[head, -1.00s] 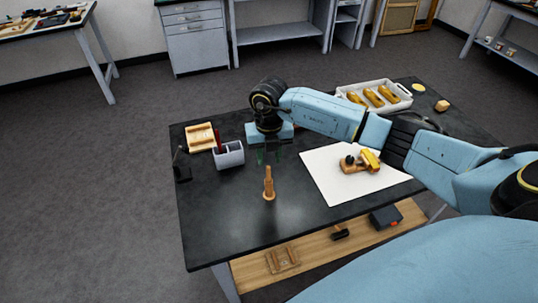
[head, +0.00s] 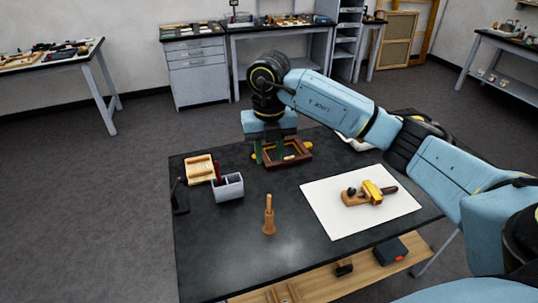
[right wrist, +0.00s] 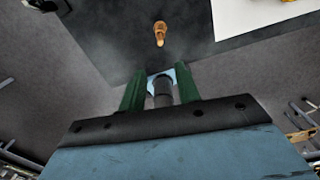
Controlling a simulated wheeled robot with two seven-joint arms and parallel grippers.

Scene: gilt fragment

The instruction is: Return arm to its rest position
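My right arm reaches in from the right in the head view, over the black table (head: 225,255). Its gripper (head: 272,154) points down over the table's far side, in front of a small brown wooden frame (head: 298,158) that it partly covers. In the right wrist view the two green fingers (right wrist: 160,92) stand apart with nothing held between them; a dark grey cylinder shows in the gap, farther off. My left gripper is not in view.
A wooden peg-like piece (head: 269,218) stands upright on the table. A grey divided holder (head: 228,187), a wooden tray (head: 200,168) and a white sheet (head: 335,222) bearing a wooden plane-like tool (head: 362,195) lie around. The front left tabletop is clear.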

